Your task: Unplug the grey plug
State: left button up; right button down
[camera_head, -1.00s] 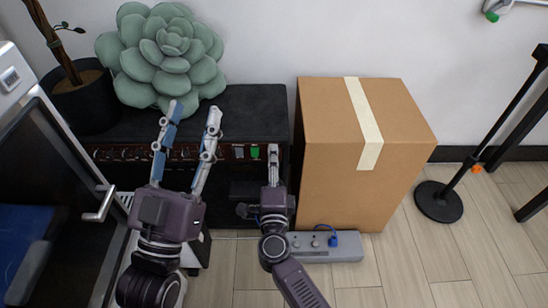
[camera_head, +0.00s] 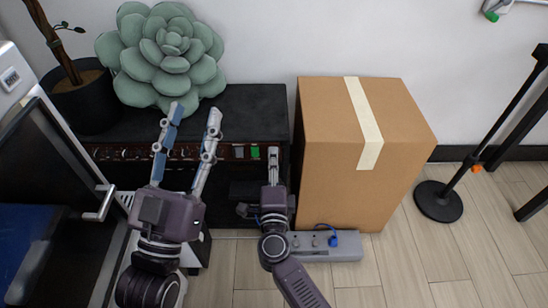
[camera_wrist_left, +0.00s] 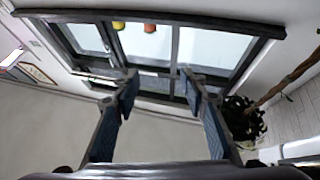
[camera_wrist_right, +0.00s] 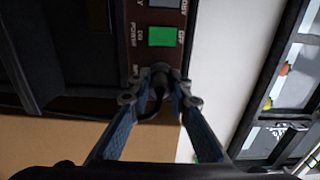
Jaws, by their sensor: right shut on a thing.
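The power strip (camera_head: 345,252) lies on the floor in front of the cardboard box. A blue plug (camera_head: 333,240) sits in it, with small round grey shapes (camera_head: 316,241) beside it; I cannot tell whether these are sockets or plugs. My right gripper (camera_head: 273,152) is above and left of the strip, before the dark cabinet. In the right wrist view its fingertips (camera_wrist_right: 160,72) are closed together on a small dark grey piece with a looping cable (camera_wrist_right: 153,103); it looks like the grey plug, mostly hidden. My left gripper (camera_head: 194,108) is open and empty, fingers spread.
The cabinet (camera_head: 250,103) has a row of switches, one a green switch (camera_wrist_right: 162,36) close to my right fingertips. A cardboard box (camera_head: 335,190) stands to the right. A succulent (camera_head: 165,55) sits on the cabinet. The floor (camera_head: 410,265) at front right is clear.

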pick_arm(q)
notch_tip(320, 180, down, 6)
jog(key=w+g+y+p, duration=0.1)
jog(key=w+g, duration=0.1)
jog(key=g, duration=0.1)
jog(key=shift+w+a+f, duration=0.15)
jog(key=shift+w+f, duration=0.05)
jog(key=shift+f, duration=0.05)
pick_arm(e)
jog(key=s, duration=0.6)
dwell(0.5)
